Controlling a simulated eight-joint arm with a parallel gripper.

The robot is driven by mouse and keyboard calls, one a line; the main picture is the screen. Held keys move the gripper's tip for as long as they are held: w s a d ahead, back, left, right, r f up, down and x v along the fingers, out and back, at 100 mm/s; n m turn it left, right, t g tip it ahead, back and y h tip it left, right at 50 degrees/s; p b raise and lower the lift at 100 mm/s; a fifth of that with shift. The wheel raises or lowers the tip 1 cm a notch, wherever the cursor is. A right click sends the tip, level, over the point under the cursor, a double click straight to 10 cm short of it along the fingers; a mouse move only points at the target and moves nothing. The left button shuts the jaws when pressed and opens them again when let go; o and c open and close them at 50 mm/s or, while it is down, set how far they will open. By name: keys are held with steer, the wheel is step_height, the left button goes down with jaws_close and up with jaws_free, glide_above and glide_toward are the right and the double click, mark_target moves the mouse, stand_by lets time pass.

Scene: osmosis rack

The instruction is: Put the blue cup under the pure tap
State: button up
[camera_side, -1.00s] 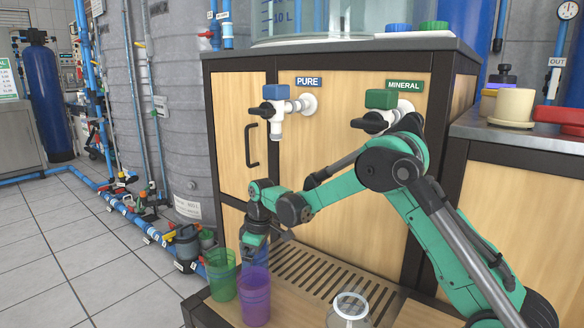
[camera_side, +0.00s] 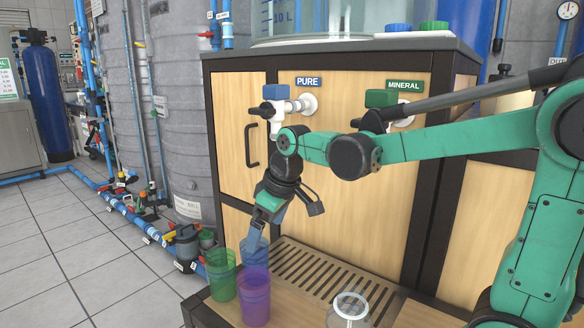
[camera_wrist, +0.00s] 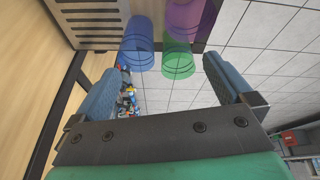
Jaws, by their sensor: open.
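The blue cup (camera_wrist: 137,38) stands beside the green cup in the wrist view, ahead of my fingers and nearer the left one. In the side view the blue cup (camera_side: 252,248) is partly hidden behind the green and purple cups and my gripper. My gripper (camera_side: 266,222) is open and points down and slightly left, just above the blue cup. Whether it touches the cup cannot be told. The pure tap (camera_side: 278,108), with a blue top and white spout, sits on the wooden cabinet under the PURE sign, above my gripper.
A green cup (camera_side: 221,274) and a purple cup (camera_side: 254,297) stand close in front of the blue cup. A clear cup (camera_side: 348,311) stands at the front right. The slatted drain grate (camera_side: 310,270) below the taps is largely clear. The mineral tap (camera_side: 384,108) is to the right.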

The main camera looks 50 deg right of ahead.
steer(key=s+a+f+m+t, duration=0.2)
steer(key=s+a+t, duration=0.1)
steer(key=s, duration=0.5)
steer(key=shift+s+m, duration=0.3)
steer(key=m+g, duration=0.3)
steer(key=m, duration=0.6)
glide_toward(261, 258)
steer(key=s+a+r, duration=0.1)
steer(key=a, duration=0.2)
steer(key=w+d+f+m+g, duration=0.4)
steer(key=w+f+m, duration=0.3)
steer(key=m, duration=0.2)
steer(key=shift+w+f, duration=0.1)
steer(key=shift+f, duration=0.05)
